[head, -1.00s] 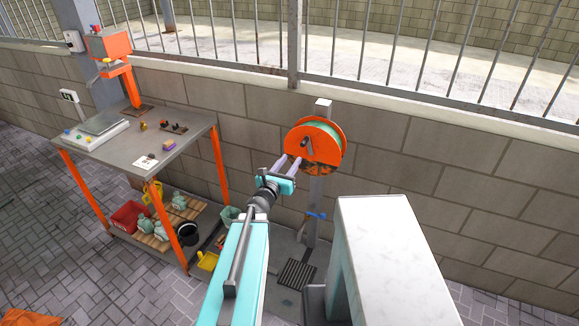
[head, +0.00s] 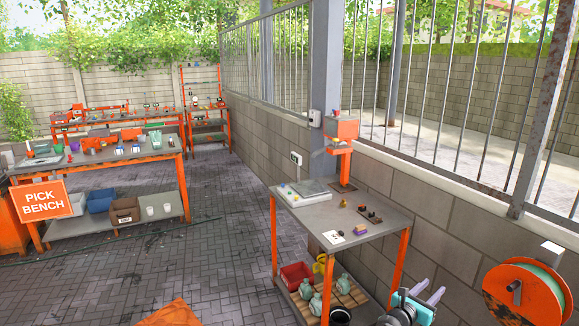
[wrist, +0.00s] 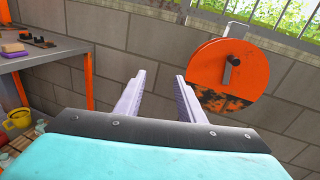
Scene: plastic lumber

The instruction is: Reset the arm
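My gripper (head: 431,291) shows at the lower right of the head view, in front of the wall between the grey table and the orange reel. In the wrist view, my gripper (wrist: 160,98) has its two pale lilac fingers apart with nothing between them. The rest of my arm is mostly out of the head view.
An orange hose reel (head: 521,296) is on the right by the block wall (head: 455,232); it also shows in the wrist view (wrist: 232,78). The grey table (head: 350,215) with small parts stands to the left. A pick bench (head: 110,155) is farther back. The paving between is mostly clear.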

